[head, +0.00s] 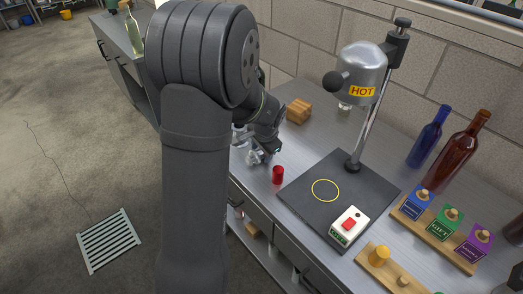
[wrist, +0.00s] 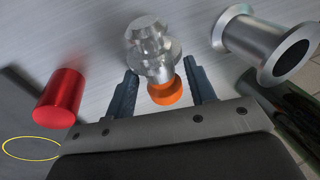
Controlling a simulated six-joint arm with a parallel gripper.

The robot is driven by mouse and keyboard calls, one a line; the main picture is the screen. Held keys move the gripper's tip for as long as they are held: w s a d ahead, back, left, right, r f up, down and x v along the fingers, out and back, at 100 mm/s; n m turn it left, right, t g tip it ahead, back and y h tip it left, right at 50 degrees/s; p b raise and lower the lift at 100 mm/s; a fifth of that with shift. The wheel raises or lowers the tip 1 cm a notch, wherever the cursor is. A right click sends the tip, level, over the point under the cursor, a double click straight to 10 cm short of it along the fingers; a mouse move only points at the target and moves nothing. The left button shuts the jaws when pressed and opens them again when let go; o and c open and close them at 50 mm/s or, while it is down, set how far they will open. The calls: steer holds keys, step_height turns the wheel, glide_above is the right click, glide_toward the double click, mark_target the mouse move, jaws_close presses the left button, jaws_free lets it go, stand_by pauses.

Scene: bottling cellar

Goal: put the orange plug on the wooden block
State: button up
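An orange plug (wrist: 166,92) lies between the fingers of my gripper (wrist: 162,76) in the wrist view, by the end of a shiny clear or silver stepped piece (wrist: 148,45). I cannot tell whether the two are joined. In the head view my gripper is low over the bench, mostly hidden by my arm, and the orange plug is not visible there. A wooden block (head: 299,110) stands on the bench near the wall.
A red cylinder (head: 278,175) stands beside my gripper. A dark plate (head: 330,205) carries a lamp marked HOT (head: 362,75). A wooden board (head: 392,276) with a yellow-orange knob (head: 380,256) and bottles are farther right.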

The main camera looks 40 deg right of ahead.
steer(key=d+v, duration=0.1)
steer(key=v, duration=1)
steer(key=shift+a+r, duration=0.15)
steer(key=shift+a, duration=0.35)
steer(key=shift+o, duration=0.4)
steer(key=shift+s+a+r, duration=0.1)
steer(key=shift+s+r, duration=0.05)
steer(key=shift+r, duration=0.35)
step_height(320, 180, up, 5)
steer(key=w+d+g+y, duration=0.1)
steer(key=w+d+g, duration=0.1)
steer(key=w+d, duration=0.1)
steer(key=f, duration=1.2)
steer(key=shift+w+a, duration=0.15)
steer(key=shift+w, duration=0.2)
steer(key=f, duration=0.2)
steer(key=a+f, duration=0.1)
steer(key=f, duration=0.1)
steer(key=shift+f, duration=0.1)
steer(key=shift+w+f, duration=0.1)
steer(key=shift+f, duration=0.4)
